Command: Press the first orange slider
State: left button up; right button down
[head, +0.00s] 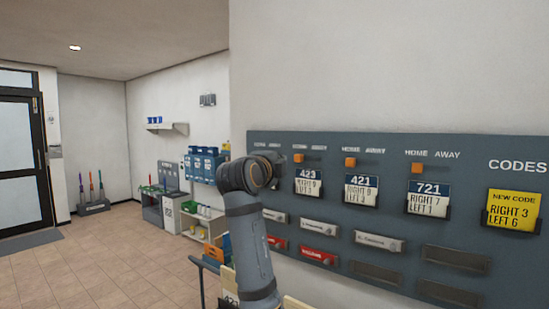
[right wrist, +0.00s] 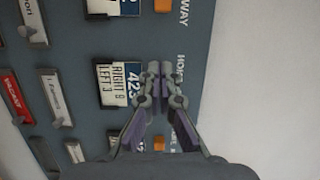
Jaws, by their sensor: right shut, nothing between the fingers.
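A dark blue-grey panel (head: 388,225) on the wall carries a row of orange sliders under HOME AWAY labels. In the head view I see one slider (head: 299,158) above the 423 card, another (head: 350,162) above 421 and another (head: 417,168) above 721. The leftmost column is hidden behind my right gripper (head: 276,170). The wrist view shows an orange slider (right wrist: 162,5) at its top edge. My right gripper also shows there (right wrist: 160,70), its fingertips together and empty beside the 423 card (right wrist: 119,84). My left gripper is out of view.
A yellow code card (head: 513,208) sits at the panel's right. Name tags (head: 379,242) line the panel's lower part. Blue boxes (head: 205,163), shelves and a dark door (head: 22,150) stand farther left. The tiled floor (head: 110,250) there is open.

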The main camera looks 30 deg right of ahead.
jog(key=x, duration=0.2)
jog(key=p+x, duration=0.2)
jog(key=x, duration=0.1)
jog(key=shift+w+d+r, duration=0.15)
jog(key=shift+d+r, duration=0.15)
jog(key=w, duration=0.1)
jog(key=w+a+p, duration=0.2)
jog(key=shift+w+f, duration=0.25)
jog(key=shift+w, duration=0.05)
jog(key=shift+d, duration=0.15)
